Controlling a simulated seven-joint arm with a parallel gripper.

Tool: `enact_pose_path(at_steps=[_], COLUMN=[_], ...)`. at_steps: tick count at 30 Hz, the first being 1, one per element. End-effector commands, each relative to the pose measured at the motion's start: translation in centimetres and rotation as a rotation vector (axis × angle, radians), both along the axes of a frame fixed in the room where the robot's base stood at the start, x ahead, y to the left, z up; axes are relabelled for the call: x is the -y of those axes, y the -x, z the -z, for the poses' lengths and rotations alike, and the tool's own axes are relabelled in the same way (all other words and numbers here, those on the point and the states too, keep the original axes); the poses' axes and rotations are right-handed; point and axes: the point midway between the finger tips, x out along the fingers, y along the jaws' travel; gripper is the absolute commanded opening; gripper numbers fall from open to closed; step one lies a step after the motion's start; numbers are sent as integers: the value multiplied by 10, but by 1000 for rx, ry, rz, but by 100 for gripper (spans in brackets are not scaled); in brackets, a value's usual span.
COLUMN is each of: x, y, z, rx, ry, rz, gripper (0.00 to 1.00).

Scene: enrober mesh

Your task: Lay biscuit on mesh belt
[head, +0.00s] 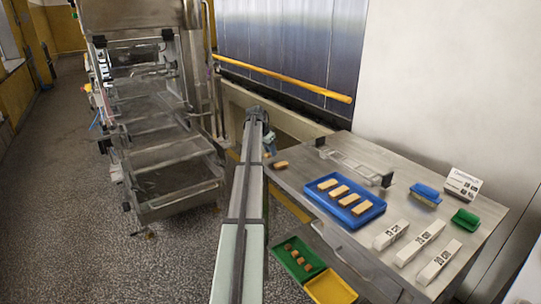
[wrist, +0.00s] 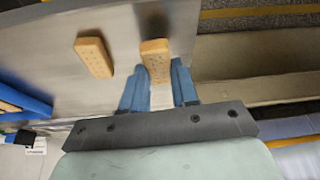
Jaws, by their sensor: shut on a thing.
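My gripper (wrist: 157,85) has its blue fingers on either side of a tan biscuit (wrist: 155,60) and is shut on it. The biscuit sticks out past the fingertips, over or near the steel table's edge. In the head view my gripper (head: 269,140) is small, at the table's far left corner, and I cannot make out the held biscuit there. Another biscuit (head: 280,164) lies loose on that corner; it also shows left of the held one in the wrist view (wrist: 94,57). No mesh belt is clearly recognisable; a steel machine with open tiers (head: 160,150) stands left.
A blue tray (head: 376,209) with several biscuits sits on the steel table (head: 300,185). A wire frame (head: 350,162) lies behind it. White blocks (head: 420,242), small blue (head: 425,194) and green (head: 465,219) containers stand right. Green (head: 288,247) and yellow (head: 330,288) trays are lower.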

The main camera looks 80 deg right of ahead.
Motion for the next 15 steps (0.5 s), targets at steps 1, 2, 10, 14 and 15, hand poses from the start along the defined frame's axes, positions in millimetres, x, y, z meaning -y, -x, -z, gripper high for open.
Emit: enact_pose_path(at_steps=[1,2,10,14,15], x=[1,1,1,1,1], y=[0,0,0,0,0], z=[-10,-15,-60,-72,-75], rx=[0,1,0,1,1], ry=[1,2,1,1,1], rz=[0,-1,0,0,0], gripper=[12,12,12,12,12])
